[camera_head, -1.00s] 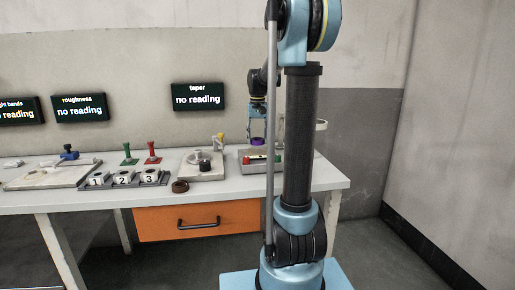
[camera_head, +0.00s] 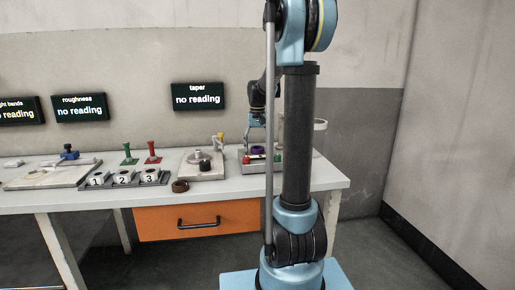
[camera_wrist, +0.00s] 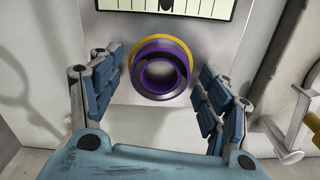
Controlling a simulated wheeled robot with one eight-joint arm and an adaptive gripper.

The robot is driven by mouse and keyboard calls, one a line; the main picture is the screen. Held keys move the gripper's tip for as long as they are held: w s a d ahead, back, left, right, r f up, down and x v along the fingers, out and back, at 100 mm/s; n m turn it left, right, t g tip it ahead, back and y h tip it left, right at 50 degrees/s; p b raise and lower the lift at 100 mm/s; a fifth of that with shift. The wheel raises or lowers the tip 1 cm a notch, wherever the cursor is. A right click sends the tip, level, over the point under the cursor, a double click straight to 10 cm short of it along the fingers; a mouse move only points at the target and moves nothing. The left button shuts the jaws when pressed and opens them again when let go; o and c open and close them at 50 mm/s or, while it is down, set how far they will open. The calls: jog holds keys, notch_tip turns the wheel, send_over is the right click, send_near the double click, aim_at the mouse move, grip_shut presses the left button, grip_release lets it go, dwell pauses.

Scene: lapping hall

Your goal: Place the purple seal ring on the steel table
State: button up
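The purple seal ring (camera_wrist: 180,77) lies in the middle of the wrist view, with a dark band and a yellow rim (camera_wrist: 151,39) showing behind its upper left edge. In the head view the ring (camera_head: 257,150) shows small under my gripper, over a grey steel plate (camera_head: 257,168) on the bench. My gripper (camera_wrist: 161,62) is open, with blue-padded fingers on both sides of the ring and a narrow gap to each side. In the head view my gripper (camera_head: 257,143) reaches down around it. Exact contact under the ring is hidden.
A white dial scale (camera_wrist: 170,8) stands just beyond the ring. A yellow-handled fixture (camera_wrist: 300,132) is at the right in the wrist view.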

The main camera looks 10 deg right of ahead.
notch_tip(320, 180, up, 12)
dwell(0.7)
jog(key=s+f+n+t, duration=0.1)
jog(key=s+f, duration=0.3)
jog(key=s, duration=0.6)
jog(key=s+f, duration=0.4)
jog(key=s, duration=0.6)
jog(key=s+f+n+t, duration=0.1)
jog(key=s+f, duration=1.4)
jog(key=shift+f, duration=0.25)
